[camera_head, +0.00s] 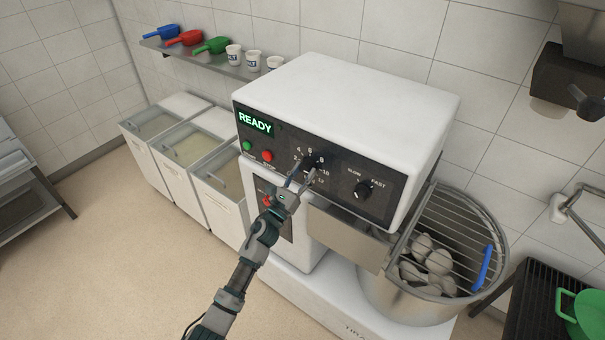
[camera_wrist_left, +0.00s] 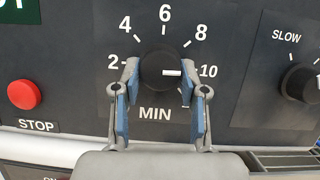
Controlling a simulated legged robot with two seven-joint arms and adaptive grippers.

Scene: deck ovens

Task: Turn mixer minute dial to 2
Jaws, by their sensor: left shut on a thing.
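The mixer (camera_head: 360,95) has a dark control panel with a lit READY display (camera_head: 255,123). The black minute dial (camera_wrist_left: 160,71) sits above the MIN label, ringed by numbers including 2, 4, 6, 8 and 10. Its white pointer line points right, close to 10. My left gripper (camera_wrist_left: 159,85) is shut on the dial, with one blue-padded finger on each side of it. In the head view, my left gripper (camera_head: 303,175) reaches the panel and partly covers the dial (camera_head: 313,160). My right gripper is not in view.
The SLOW/FAST knob (camera_wrist_left: 302,82) is right of the dial. The red STOP button (camera_wrist_left: 24,95) is left of it, and a green button (camera_head: 248,145) is beside that. The mixer bowl (camera_head: 405,300) with a wire guard stands at right. Bins (camera_head: 180,170) stand at left.

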